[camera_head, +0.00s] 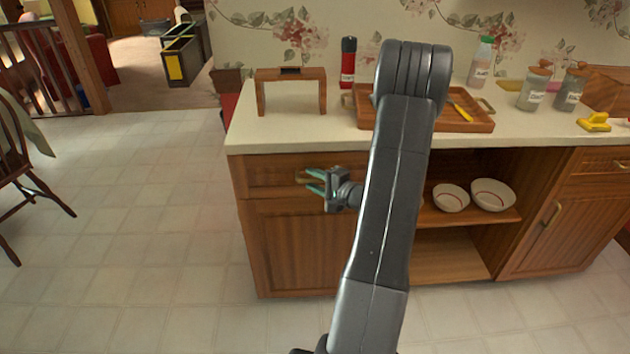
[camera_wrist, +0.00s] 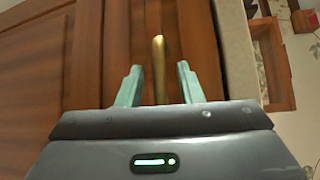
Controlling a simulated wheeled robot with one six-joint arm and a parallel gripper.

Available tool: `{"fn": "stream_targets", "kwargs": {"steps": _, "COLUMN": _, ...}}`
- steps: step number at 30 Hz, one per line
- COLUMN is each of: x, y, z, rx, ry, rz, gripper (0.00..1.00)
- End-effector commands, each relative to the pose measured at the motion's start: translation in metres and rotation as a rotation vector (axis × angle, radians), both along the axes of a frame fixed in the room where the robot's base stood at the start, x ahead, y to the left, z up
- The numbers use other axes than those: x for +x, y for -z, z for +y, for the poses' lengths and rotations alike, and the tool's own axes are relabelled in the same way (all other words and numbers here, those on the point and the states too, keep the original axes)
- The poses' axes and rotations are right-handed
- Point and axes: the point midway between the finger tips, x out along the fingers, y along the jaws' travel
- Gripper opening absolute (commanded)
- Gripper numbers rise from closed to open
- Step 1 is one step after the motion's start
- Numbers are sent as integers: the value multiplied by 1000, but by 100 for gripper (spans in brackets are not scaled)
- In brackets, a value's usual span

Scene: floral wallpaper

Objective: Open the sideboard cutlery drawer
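The sideboard (camera_head: 290,240) is brown wood with a pale countertop. Its upper left drawer (camera_head: 262,174) appears closed, with a brass handle (camera_head: 302,179) on its front. My gripper (camera_head: 314,182) is at this handle, its teal fingers pointing at the drawer front. In the wrist view the handle (camera_wrist: 159,68) stands between the two spread fingers of my gripper (camera_wrist: 160,80), with gaps on both sides. The fingers are open and hold nothing. My arm hides the right part of the drawer front in the head view.
On the countertop (camera_head: 240,133) are a wooden stand (camera_head: 291,91), a red bottle (camera_head: 348,62), a wooden tray (camera_head: 470,125) and several jars. Two bowls (camera_head: 451,197) (camera_head: 493,194) sit on an open shelf. Tiled floor (camera_head: 140,220) is clear at left. A chair (camera_head: 20,165) stands far left.

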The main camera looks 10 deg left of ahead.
Motion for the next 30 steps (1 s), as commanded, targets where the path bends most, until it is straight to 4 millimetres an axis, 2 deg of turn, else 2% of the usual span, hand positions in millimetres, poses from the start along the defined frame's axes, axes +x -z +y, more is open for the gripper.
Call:
{"fn": "stream_targets", "kwargs": {"steps": 2, "x": 0, "y": 0, "z": 0, "rx": 0, "ry": 0, "rz": 0, "gripper": 29}}
{"fn": "stream_targets", "kwargs": {"steps": 6, "x": 0, "y": 0, "z": 0, "rx": 0, "ry": 0, "rz": 0, "gripper": 2}}
{"fn": "stream_targets", "kwargs": {"steps": 7, "x": 0, "y": 0, "z": 0, "rx": 0, "ry": 0, "rz": 0, "gripper": 0}}
{"fn": "stream_targets", "kwargs": {"steps": 15, "x": -2, "y": 1, "z": -1, "rx": -1, "ry": 0, "rz": 0, "gripper": 0}}
{"fn": "stream_targets", "kwargs": {"steps": 20, "x": -13, "y": 3, "z": -4, "rx": -1, "ry": 0, "rz": 0, "gripper": 0}}
{"fn": "stream_targets", "kwargs": {"steps": 26, "x": -48, "y": 6, "z": -14, "rx": 0, "ry": 1, "rz": 0, "gripper": 0}}
{"fn": "stream_targets", "kwargs": {"steps": 30, "x": -84, "y": 7, "z": -24, "rx": 0, "ry": 2, "rz": 0, "gripper": 0}}
